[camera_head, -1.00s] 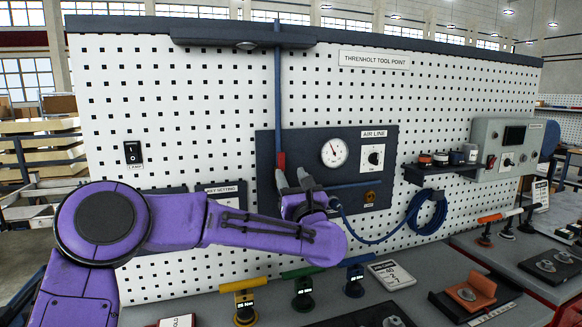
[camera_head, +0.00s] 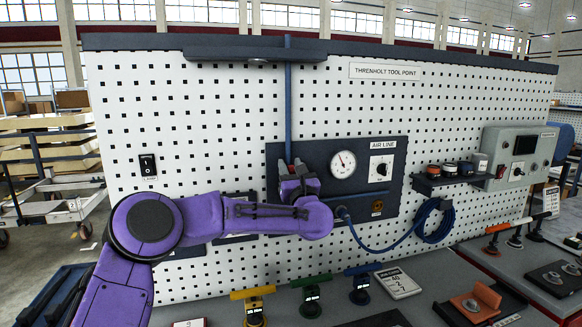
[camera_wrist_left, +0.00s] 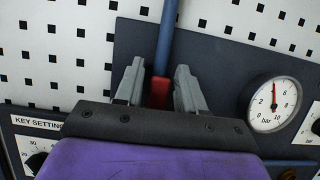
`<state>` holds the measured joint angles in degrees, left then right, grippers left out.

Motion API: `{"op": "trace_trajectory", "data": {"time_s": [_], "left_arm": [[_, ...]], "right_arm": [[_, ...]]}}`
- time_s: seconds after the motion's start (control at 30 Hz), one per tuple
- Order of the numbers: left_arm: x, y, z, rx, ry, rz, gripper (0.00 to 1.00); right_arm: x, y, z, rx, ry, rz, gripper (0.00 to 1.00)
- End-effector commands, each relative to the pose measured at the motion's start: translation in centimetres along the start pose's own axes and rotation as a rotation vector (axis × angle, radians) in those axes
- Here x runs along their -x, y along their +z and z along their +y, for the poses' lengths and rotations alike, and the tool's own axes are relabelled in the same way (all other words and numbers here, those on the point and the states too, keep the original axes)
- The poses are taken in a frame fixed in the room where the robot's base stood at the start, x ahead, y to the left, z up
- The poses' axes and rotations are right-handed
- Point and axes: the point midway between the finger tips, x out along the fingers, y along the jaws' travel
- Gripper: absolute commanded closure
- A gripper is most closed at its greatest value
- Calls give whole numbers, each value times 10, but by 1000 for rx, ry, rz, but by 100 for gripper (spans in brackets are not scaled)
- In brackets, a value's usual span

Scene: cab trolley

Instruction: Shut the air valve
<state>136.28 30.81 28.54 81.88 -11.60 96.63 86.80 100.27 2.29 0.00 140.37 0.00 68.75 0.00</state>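The air valve's red lever (camera_wrist_left: 160,92) is in line with the vertical blue pipe (camera_head: 288,105) on the dark air-line panel (camera_wrist_left: 215,50). My left gripper (camera_head: 291,167) is at the lever, which is mostly hidden behind it in the head view. In the left wrist view my left gripper's two grey fingers (camera_wrist_left: 158,82) are apart, one on each side of the lever, with small gaps showing. The pressure gauge (camera_wrist_left: 273,104) has its needle near the middle of the scale, off zero. My right gripper is not in view.
A shelf with small jars (camera_head: 450,170) sticks out farther right. Yellow, green and blue-handled tools (camera_head: 254,305) stand on the bench below.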

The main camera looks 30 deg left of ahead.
Motion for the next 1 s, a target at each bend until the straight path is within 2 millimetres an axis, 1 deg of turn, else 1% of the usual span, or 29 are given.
{"op": "trace_trajectory", "data": {"time_s": [0.03, 0.1, 0.37, 0.57, 0.77, 1.0], "left_arm": [[0, 0, 0, 0, 0, 0, 79], [0, 0, 0, 0, 0, 0, 100], [1, 0, -1, -8, -3, 0, 100], [1, -1, -5, -65, -27, -1, 100], [2, -4, -14, -191, -80, -2, 100], [4, -7, -29, -397, -166, -2, 100]], "right_arm": [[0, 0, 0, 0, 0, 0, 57], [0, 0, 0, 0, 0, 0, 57], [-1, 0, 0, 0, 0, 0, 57], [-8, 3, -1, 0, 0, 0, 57], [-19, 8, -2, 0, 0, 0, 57], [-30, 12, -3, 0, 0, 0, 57]]}}
